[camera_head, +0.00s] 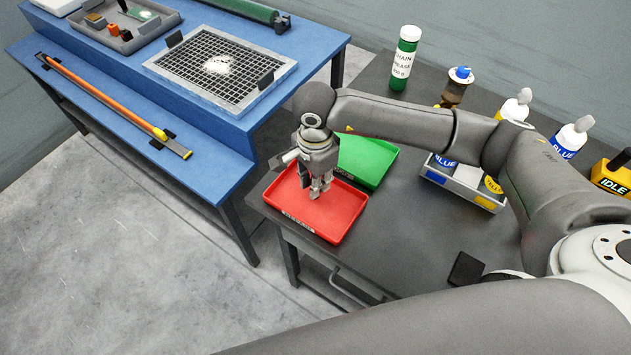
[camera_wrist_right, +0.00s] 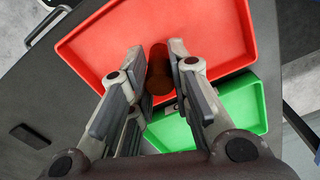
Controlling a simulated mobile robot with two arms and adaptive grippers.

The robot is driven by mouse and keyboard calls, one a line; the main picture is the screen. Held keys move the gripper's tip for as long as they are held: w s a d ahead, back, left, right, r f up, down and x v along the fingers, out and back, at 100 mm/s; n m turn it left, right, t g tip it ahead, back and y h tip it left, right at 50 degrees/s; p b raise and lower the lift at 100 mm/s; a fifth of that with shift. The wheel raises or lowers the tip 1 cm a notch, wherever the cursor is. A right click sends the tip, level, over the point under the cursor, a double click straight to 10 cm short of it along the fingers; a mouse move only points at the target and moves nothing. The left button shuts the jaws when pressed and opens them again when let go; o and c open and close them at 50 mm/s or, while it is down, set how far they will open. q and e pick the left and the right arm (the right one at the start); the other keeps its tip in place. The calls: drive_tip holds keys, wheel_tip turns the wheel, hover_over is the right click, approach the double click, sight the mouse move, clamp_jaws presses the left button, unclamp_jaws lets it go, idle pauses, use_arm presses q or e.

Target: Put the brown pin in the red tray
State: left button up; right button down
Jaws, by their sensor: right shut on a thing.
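The red tray (camera_head: 332,219) lies on the dark table near its left front corner. My right gripper (camera_head: 319,190) is above it, pointing down. In the right wrist view the brown pin (camera_wrist_right: 159,72) sits between the fingertips of my right gripper (camera_wrist_right: 160,65), which is shut on it. The red tray (camera_wrist_right: 215,30) shows behind the pin in that view. I cannot tell whether the pin touches the tray floor. In the head view the fingers hide the pin. My left gripper is not in view.
A green tray (camera_head: 378,165) lies beside the red one. A blue bench (camera_head: 215,145) with a mesh screen (camera_head: 252,92) stands left, across a gap.

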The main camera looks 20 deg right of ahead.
drive_tip(key=shift+f+p, duration=0.4)
drive_tip(key=shift+f, duration=0.45)
drive_tip(key=shift+s+f, duration=0.1)
drive_tip(key=shift+f, duration=0.05)
drive_tip(key=shift+f+b, duration=0.25)
drive_tip(key=shift+b, duration=0.15)
drive_tip(key=c, duration=1.3)
unclamp_jaws()
drive_tip(key=shift+r, duration=0.1)
drive_tip(key=shift+c, duration=0.2)
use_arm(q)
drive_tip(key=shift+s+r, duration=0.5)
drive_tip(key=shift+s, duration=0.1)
use_arm(e)
drive_tip(key=shift+r+p, duration=0.25)
drive_tip(key=shift+p, duration=0.15)
wheel_tip(320, 180, up, 10)
drive_tip(key=b, duration=0.4)
drive_tip(key=shift+r, duration=0.25)
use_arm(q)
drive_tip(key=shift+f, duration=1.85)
use_arm(e)
drive_tip(key=shift+r, duration=0.65)
